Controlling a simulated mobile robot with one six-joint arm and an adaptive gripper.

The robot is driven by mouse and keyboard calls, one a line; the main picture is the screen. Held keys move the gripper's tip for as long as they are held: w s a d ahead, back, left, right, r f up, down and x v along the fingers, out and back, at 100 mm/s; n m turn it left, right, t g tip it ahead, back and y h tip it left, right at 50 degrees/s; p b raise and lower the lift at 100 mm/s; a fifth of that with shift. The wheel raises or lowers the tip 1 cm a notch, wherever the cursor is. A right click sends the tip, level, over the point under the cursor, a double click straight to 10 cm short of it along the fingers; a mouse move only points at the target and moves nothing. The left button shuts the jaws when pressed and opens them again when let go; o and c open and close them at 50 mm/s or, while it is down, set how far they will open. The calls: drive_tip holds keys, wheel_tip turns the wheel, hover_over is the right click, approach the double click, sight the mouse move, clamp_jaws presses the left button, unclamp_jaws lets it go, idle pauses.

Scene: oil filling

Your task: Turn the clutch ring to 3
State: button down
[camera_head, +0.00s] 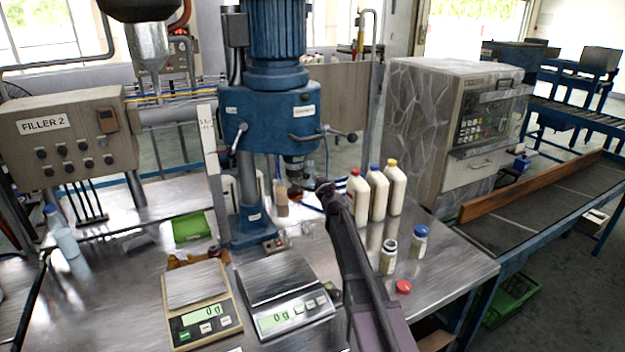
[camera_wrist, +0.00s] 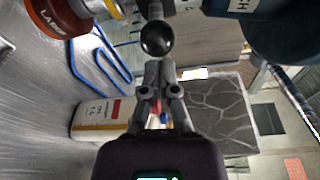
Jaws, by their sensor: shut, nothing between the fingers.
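A blue capping machine (camera_head: 268,125) stands on the steel bench, with a dark spindle (camera_head: 293,163) under its head. The clutch ring and its numbers cannot be made out for certain. In the wrist view, a red-orange round part (camera_wrist: 62,18) with partly readable lettering is at the upper left. My gripper (camera_wrist: 159,68) is shut and empty, its fingertips together just below a black ball knob (camera_wrist: 157,38); whether they touch cannot be told. In the head view, my gripper (camera_head: 323,186) is right of and slightly below the spindle.
Several white bottles (camera_head: 379,194) stand right of my gripper, and one bottle (camera_wrist: 95,118) shows in the wrist view. A lever (camera_head: 347,136) sticks out right of the machine head. Two scales (camera_head: 201,325) lie in front. A grey patterned cabinet (camera_head: 430,120) stands behind.

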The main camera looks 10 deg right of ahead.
drive_tip(key=s+d, duration=0.2)
drive_tip(key=s, duration=0.7)
drive_tip(key=shift+s+d, duration=0.15)
drive_tip(key=shift+d, duration=0.1)
drive_tip(key=shift+r, duration=0.1)
drive_tip(key=s+a+f+n+g+y, duration=0.2)
drive_tip(key=s+a+f+n+g, duration=0.25)
drive_tip(key=s+n, duration=0.2)
drive_tip(key=s+a+f+n+g+y, duration=0.2)
drive_tip(key=s+a+f+n+g, duration=0.25)
drive_tip(key=s+n, duration=0.2)
drive_tip(key=s+d+f+n+g+h, duration=0.2)
drive_tip(key=s, duration=0.5)
drive_tip(key=s+d+f+n+g+h, duration=0.2)
drive_tip(key=s+f+g, duration=0.1)
drive_tip(key=s, duration=0.4)
drive_tip(key=s+d+f+n+g+h, duration=0.1)
drive_tip(key=s+d+f+g+h, duration=0.1)
drive_tip(key=s, duration=0.4)
drive_tip(key=shift+s+d+f+n+g, duration=0.4)
drive_tip(key=shift+d+f+g, duration=0.15)
drive_tip(key=shift+f, duration=0.15)
